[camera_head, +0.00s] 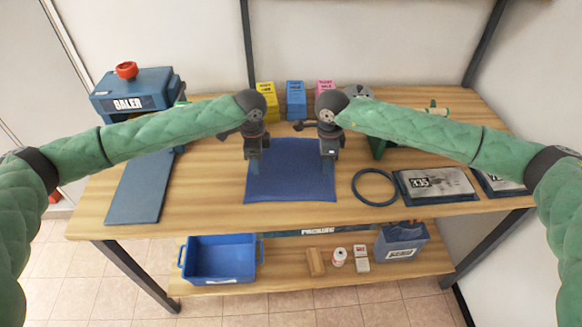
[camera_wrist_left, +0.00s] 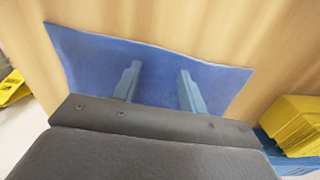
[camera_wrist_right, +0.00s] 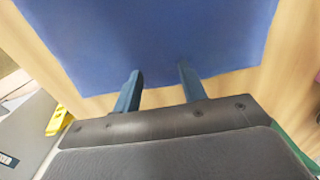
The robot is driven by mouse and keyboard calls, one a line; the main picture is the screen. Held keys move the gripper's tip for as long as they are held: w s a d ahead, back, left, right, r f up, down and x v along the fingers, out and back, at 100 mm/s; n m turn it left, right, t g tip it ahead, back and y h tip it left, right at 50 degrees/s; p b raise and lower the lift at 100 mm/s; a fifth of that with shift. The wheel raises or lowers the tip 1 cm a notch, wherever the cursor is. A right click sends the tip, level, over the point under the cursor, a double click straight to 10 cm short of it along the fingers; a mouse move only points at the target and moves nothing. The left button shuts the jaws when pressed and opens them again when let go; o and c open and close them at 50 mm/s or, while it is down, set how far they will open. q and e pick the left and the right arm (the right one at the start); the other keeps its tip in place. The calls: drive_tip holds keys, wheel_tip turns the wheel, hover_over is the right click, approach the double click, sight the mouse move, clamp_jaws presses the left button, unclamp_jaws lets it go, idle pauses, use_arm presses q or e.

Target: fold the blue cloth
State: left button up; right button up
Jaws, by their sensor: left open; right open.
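The blue cloth (camera_head: 290,178) lies flat and spread out on the wooden table, in the middle. My left gripper (camera_head: 252,166) is over the cloth's left side, its fingers pointing down. In the left wrist view its two fingers (camera_wrist_left: 160,85) are apart with the cloth (camera_wrist_left: 90,65) below them. My right gripper (camera_head: 329,160) is over the cloth's right side toward the back. In the right wrist view its fingers (camera_wrist_right: 159,85) are apart near one edge of the cloth (camera_wrist_right: 150,35). Whether the fingertips touch the cloth cannot be told.
Yellow (camera_head: 265,94), blue (camera_head: 295,100) and pink (camera_head: 325,87) boxes stand behind the grippers. A dark ring (camera_head: 354,188) and a labelled case (camera_head: 436,184) lie to the right. A blue-grey board (camera_head: 137,190) lies left. A blue bin (camera_head: 218,262) sits on the lower shelf. Table in front of the cloth is clear.

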use_arm(q)
drive_tip(key=shift+f, duration=0.15)
use_arm(e)
drive_tip(key=shift+f, duration=0.15)
use_arm(q)
clamp_jaws()
use_arm(e)
clamp_jaws()
